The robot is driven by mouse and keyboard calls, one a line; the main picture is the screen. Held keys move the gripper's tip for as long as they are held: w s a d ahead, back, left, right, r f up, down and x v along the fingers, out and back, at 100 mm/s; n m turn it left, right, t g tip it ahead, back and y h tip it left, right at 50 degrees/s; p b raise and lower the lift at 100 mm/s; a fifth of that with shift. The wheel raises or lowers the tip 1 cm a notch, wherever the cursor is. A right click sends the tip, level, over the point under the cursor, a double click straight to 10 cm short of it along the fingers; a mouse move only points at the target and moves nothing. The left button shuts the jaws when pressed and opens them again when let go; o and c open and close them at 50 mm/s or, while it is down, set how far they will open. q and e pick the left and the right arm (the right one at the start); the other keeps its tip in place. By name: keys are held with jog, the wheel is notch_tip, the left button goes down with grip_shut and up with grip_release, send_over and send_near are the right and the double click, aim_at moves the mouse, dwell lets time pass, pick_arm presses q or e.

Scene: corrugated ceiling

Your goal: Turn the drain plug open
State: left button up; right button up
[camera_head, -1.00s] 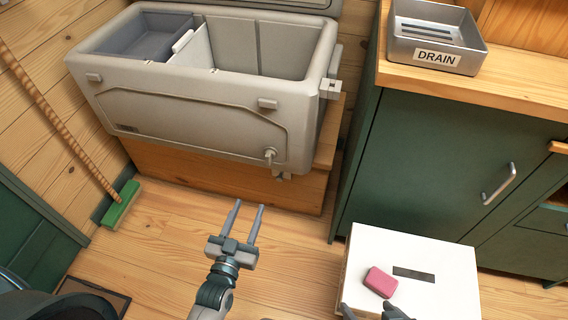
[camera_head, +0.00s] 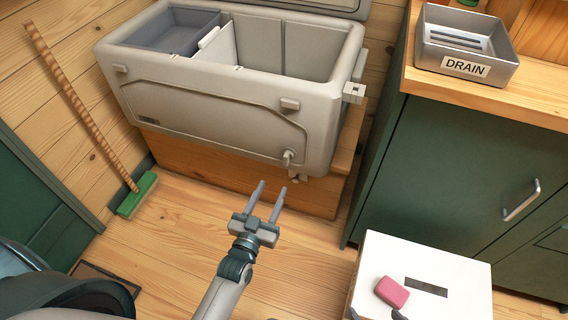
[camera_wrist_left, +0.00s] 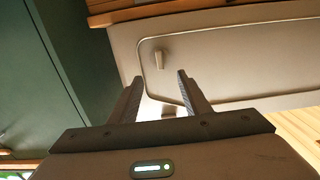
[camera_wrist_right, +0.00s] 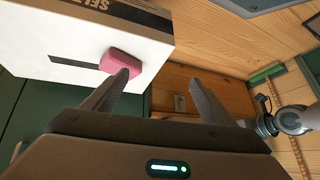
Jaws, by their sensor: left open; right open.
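The drain plug (camera_head: 288,157) is a small pale fitting low on the front right of the grey cooler (camera_head: 210,115). A short spout hangs just below and right of it. My left gripper (camera_head: 273,185) is open and empty, a little below and left of the plug in the head view, apart from it in the picture. The left wrist view shows the cooler's grooved front panel (camera_wrist_left: 225,65) beyond the open fingers, with a small pale knob I cannot identify for certain. My right gripper (camera_wrist_right: 165,100) is open and empty, by the white box; only its tips show in the head view.
The white box (camera_head: 385,260) stands on the floor with a pink block (camera_head: 391,292) on top. Right of the cooler is a green cabinet (camera_head: 450,165) bearing a grey DRAIN tray (camera_head: 485,80). A green broom (camera_head: 138,195) leans at left. Bare floor lies before the cooler.

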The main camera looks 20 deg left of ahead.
aim_at(285, 161)
pick_arm(q)
jog(key=w, duration=0.6)
jog(key=w+b, duration=0.1)
jog(key=w, duration=0.4)
jog(key=shift+w+d, duration=0.2)
jog(key=shift+w, duration=0.15)
jog(key=c, duration=1)
